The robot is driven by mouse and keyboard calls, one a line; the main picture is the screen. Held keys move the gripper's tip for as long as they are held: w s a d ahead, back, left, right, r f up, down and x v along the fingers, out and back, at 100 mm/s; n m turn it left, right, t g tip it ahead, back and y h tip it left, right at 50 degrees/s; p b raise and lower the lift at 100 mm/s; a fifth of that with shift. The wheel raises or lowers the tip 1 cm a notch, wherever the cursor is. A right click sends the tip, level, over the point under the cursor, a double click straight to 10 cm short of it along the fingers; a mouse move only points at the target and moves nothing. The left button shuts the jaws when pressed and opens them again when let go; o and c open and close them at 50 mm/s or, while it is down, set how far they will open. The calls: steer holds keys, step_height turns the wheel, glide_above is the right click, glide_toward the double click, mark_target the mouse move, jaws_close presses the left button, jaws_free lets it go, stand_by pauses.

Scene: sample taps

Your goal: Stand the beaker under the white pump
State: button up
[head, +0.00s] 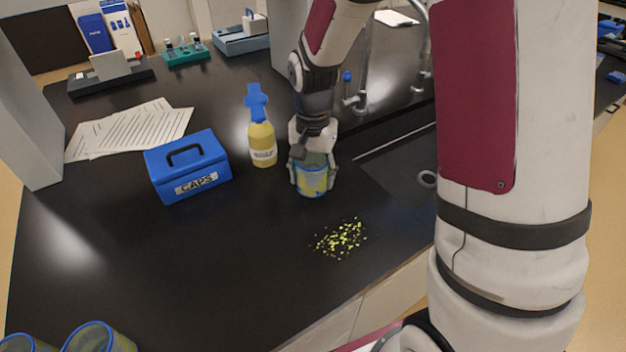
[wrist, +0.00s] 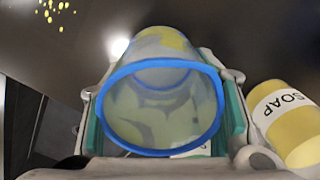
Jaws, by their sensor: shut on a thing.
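A clear beaker (head: 312,182) with a blue rim and yellow patches is upright in my gripper (head: 312,172), near the middle of the black counter. In the wrist view the beaker (wrist: 160,110) shows its open mouth, with the green finger pads on both sides of it. I cannot tell whether its base touches the counter. A yellow bottle (head: 262,143) with a blue pump top stands to the left of my gripper; its label reads SOAP in the wrist view (wrist: 290,118). I cannot make out a white pump in either view.
A blue CAPS box (head: 188,168) and papers (head: 130,130) lie to the left. Yellow-green flecks (head: 340,238) are scattered in front of the beaker. A sink (head: 400,178) with taps (head: 357,95) is at the right. Two more beakers (head: 98,340) are at the near left.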

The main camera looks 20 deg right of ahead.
steer(key=shift+f, duration=1.2)
steer(key=shift+f, duration=0.15)
steer(key=o, duration=1)
step_height(320, 180, up, 12)
steer(key=s+r+n+t, duration=0.2)
steer(key=s+r+n, duration=0.2)
steer(key=s, duration=0.7)
steer(key=s+r+n+t, duration=0.2)
steer(key=s+r+n, duration=0.2)
steer(key=s, duration=0.7)
steer(key=shift+s+r+n, duration=0.15)
steer(key=shift+r+n, duration=0.15)
steer(key=shift+r, duration=1)
